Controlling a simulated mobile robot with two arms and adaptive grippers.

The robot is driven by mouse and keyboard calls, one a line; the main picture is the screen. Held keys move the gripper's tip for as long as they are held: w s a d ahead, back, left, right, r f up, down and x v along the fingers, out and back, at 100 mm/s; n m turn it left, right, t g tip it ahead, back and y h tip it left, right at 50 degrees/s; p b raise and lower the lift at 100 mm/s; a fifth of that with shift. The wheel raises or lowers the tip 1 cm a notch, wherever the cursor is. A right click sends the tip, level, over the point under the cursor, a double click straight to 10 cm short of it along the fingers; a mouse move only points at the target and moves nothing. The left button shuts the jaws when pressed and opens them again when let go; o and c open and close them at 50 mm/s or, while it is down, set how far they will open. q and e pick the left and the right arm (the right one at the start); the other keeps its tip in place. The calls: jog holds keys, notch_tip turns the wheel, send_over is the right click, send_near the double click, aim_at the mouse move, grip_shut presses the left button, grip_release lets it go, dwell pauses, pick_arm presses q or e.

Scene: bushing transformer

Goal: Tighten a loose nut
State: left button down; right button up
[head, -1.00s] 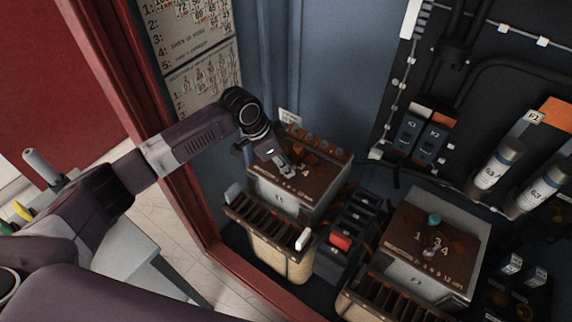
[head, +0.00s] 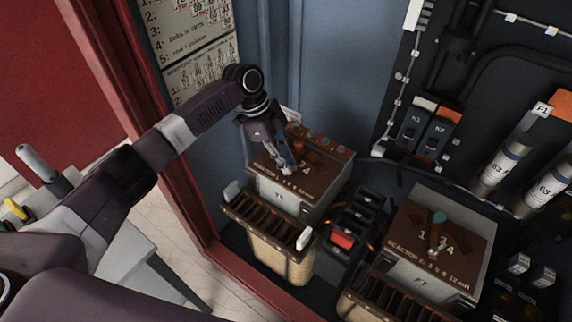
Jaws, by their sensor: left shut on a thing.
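My left gripper (head: 284,162) points down at the brown top of the left reactor box (head: 318,172). Its fingers are shut on a small part there, apparently the nut, which the fingertips hide almost wholly. An orange piece stands just behind the fingers on the same top. I cannot tell how tightly the nut sits. The right reactor box (head: 459,243) has a similar brown top with a teal-ended pointer (head: 438,218). My right gripper is not in view.
A red switch (head: 342,240) on a dark block sits between the boxes. A ribbed beige unit (head: 277,257) stands in front of the left box. The red cabinet frame (head: 184,203) borders the left. Cylinders and breakers line the right panel.

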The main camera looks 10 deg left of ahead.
pick_arm(q)
jog(key=shift+w+d+f+m+g+b, duration=0.1)
jog(key=shift+m+g+b, duration=0.4)
jog(key=shift+m+b, duration=0.5)
jog(key=shift+m, duration=0.5)
jog(key=c, duration=2.1)
grip_release()
jog(key=shift+y, duration=0.3)
jog(key=v, duration=1.2)
jog(key=shift+w, duration=0.15)
